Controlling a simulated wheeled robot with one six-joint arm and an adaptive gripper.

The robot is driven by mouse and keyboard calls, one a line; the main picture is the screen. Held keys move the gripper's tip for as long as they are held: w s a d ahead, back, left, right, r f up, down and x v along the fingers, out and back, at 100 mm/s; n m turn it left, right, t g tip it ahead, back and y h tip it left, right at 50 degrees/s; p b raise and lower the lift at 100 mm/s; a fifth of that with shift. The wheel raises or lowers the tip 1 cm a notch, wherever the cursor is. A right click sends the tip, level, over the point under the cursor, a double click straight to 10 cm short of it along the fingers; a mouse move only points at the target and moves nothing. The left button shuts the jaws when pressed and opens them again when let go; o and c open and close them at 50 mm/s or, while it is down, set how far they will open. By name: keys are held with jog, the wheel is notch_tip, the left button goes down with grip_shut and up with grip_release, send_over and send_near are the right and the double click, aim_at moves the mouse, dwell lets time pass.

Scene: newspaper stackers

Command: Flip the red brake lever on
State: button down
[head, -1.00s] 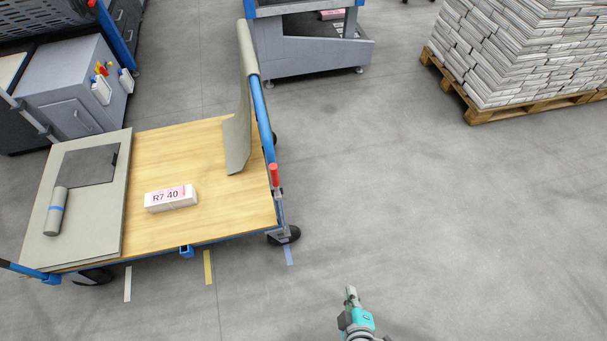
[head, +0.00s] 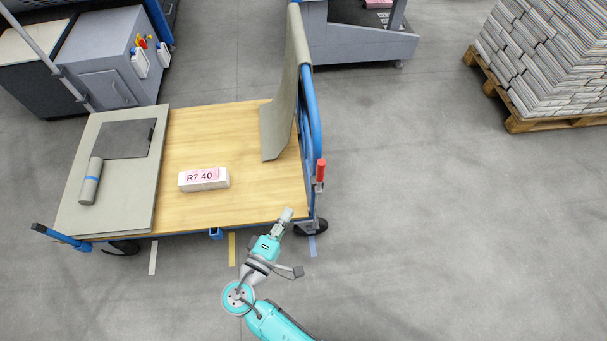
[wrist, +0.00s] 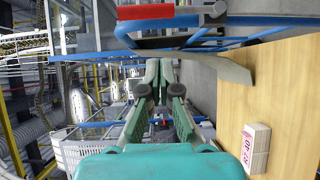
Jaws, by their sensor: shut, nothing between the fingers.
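The red brake lever (head: 321,170) stands upright on the near right corner of the cart (head: 236,215), beside its blue end frame. In the wrist view the red lever (wrist: 146,12) lies across the top of the picture. My gripper (head: 287,213) is at the cart's front edge, left of and nearer than the lever, and apart from it. In the wrist view my gripper (wrist: 158,75) has its fingers together with nothing between them.
On the cart's wooden deck lie a labelled white bundle (head: 203,180), grey boards (head: 75,205) with a roll (head: 91,182), and a bent grey sheet (head: 284,110) against the blue frame (head: 312,110). A pallet of newspapers (head: 540,60) stands far right. The floor right of the cart is clear.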

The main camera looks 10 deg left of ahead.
aim_at(320, 177)
jog(key=shift+s+a+r+t+h, duration=0.15)
jog(key=shift+a+r, duration=0.25)
jog(key=shift+a, duration=0.2)
jog(key=shift+a+r+t+h, duration=0.15)
jog(key=shift+a+r, duration=0.2)
jog(key=shift+a, duration=0.2)
jog(key=d+x, duration=0.2)
jog(key=x, duration=1.1)
jog(key=shift+s+d, duration=0.3)
jog(key=shift+s, duration=0.2)
jog(key=shift+d, duration=0.15)
